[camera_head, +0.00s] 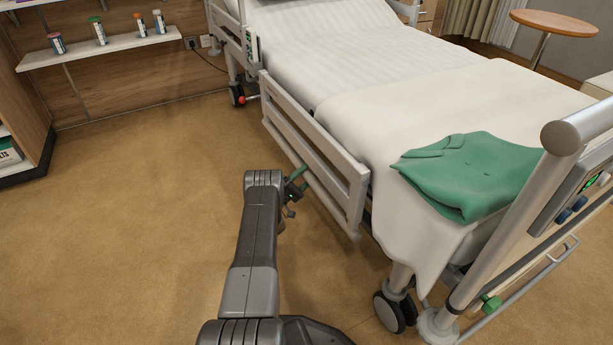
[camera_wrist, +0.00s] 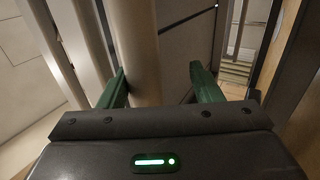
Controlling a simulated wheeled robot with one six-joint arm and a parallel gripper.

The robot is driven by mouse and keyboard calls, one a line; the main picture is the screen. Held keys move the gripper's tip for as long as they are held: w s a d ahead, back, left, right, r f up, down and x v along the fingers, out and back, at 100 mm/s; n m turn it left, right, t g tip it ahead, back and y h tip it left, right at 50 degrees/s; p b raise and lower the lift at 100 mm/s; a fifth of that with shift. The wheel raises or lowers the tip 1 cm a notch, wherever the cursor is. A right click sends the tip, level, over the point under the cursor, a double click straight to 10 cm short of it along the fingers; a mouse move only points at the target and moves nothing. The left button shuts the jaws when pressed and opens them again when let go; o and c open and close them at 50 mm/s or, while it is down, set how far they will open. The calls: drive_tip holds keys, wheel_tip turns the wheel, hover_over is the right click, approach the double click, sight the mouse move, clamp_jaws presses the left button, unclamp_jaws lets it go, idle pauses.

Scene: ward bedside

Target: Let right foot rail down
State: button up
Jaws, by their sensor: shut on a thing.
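The foot rail (camera_head: 315,150) is a pale panel of long slats along the near side of the bed. Its top edge looks about level with the mattress edge. A lower pale bar (camera_head: 325,203) runs beneath it. My gripper (camera_head: 297,180) is beside the rail's outer face, low down, with its green fingers toward it. In the wrist view my gripper (camera_wrist: 160,85) has a finger on each side of a beige bar (camera_wrist: 142,45). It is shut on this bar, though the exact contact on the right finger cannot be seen.
The bed (camera_head: 330,50) has a white cover and a folded green garment (camera_head: 465,175). A footboard post (camera_head: 510,225) and a caster (camera_head: 390,313) stand at lower right. A wall shelf (camera_head: 100,47) is at upper left. The floor (camera_head: 150,220) left of my arm is clear.

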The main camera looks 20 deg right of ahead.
drive_tip(key=w+p+v, duration=0.1)
drive_tip(key=v, duration=1.2)
drive_tip(key=shift+s+a+f, duration=0.25)
drive_tip(key=shift+s, duration=0.25)
drive_tip(key=x, duration=0.8)
drive_tip(key=shift+d+r, duration=0.25)
drive_tip(key=shift+f, duration=0.1)
